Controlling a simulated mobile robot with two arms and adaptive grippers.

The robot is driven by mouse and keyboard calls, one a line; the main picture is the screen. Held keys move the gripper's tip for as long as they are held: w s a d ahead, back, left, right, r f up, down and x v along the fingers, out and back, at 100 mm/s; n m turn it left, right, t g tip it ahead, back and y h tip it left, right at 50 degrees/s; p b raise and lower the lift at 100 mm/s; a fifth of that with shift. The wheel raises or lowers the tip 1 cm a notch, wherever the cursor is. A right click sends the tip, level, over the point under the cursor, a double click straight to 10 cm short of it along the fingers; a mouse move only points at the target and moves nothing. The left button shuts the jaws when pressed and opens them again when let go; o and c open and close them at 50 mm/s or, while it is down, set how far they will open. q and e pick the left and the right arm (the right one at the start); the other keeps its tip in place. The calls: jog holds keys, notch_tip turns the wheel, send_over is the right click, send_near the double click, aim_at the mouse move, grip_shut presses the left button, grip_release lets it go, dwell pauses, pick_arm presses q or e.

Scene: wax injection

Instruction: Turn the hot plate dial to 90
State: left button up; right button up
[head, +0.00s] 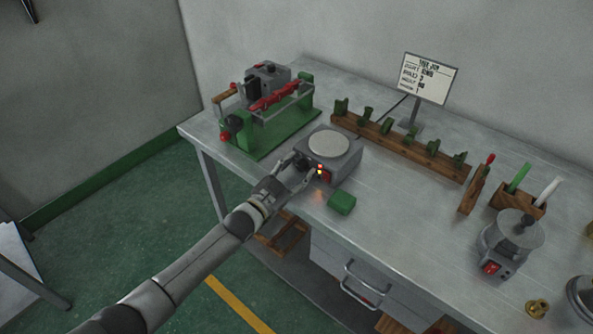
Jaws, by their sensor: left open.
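The hot plate (343,162) is a grey box with a round pale top, standing near the front edge of the bench. Its front carries a small lit red and yellow part (320,169). My left gripper (307,173) is at the front left of the hot plate, its fingers apart and close to the front face. The dial is hidden or too small to make out behind the fingers, so I cannot tell its setting or whether a finger touches it. My right gripper is not in view.
A green block (341,202) lies just in front of the hot plate. A green machine (262,112) stands to its left, and a wooden rack (400,145) with green pieces lies behind it. A lidded grey pot (510,237) stands at right. The bench's front middle is clear.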

pick_arm(q)
notch_tip(320, 180, up, 10)
jog(key=shift+f, duration=0.15)
dwell(0.3)
